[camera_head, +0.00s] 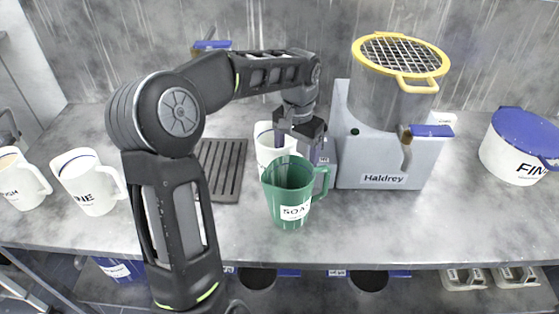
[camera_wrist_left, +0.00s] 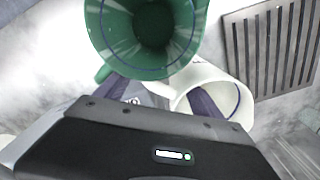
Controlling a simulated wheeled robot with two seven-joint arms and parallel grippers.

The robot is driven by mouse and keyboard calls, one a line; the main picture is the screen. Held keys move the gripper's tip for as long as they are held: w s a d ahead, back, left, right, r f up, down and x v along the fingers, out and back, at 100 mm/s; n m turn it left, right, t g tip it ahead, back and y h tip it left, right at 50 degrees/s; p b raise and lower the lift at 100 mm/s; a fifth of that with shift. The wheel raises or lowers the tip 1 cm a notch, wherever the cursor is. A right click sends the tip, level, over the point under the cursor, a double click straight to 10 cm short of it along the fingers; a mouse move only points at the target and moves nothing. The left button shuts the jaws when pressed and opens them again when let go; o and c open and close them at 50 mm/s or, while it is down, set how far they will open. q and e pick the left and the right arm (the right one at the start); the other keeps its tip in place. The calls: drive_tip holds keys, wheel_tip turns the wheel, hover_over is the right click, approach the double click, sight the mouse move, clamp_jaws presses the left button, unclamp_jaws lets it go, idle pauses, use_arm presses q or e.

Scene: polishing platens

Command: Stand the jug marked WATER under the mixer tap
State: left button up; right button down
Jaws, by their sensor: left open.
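No label reading WATER can be made out. A green jug (camera_head: 284,205), its label partly legible as "SOA", stands upright at the front middle of the bench; its open mouth also shows in the wrist view (camera_wrist_left: 108,38). A white jug (camera_head: 264,140) stands behind it, its label hidden; it also shows in the wrist view (camera_wrist_left: 232,88). My left gripper (camera_head: 299,146) is open and points down beside the white jug, behind the green jug's rim. Its fingers also show in the wrist view (camera_wrist_left: 158,97). The tap (camera_head: 406,146) is on the front of the grey Haldrey mixer (camera_head: 350,165).
White jugs, one marked FINE (camera_head: 88,190) and another (camera_head: 18,185), stand at the left. A dark slatted rack (camera_head: 220,170) lies left of the white jug. A yellow-rimmed mesh lid (camera_head: 405,52) tops the mixer. A blue-lidded tub (camera_head: 510,155) stands right. The bench front below the mixer is clear.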

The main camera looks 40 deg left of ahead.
use_arm(q)
drive_tip(key=shift+c, duration=0.2)
idle(0.3)
clamp_jaws()
idle(0.7)
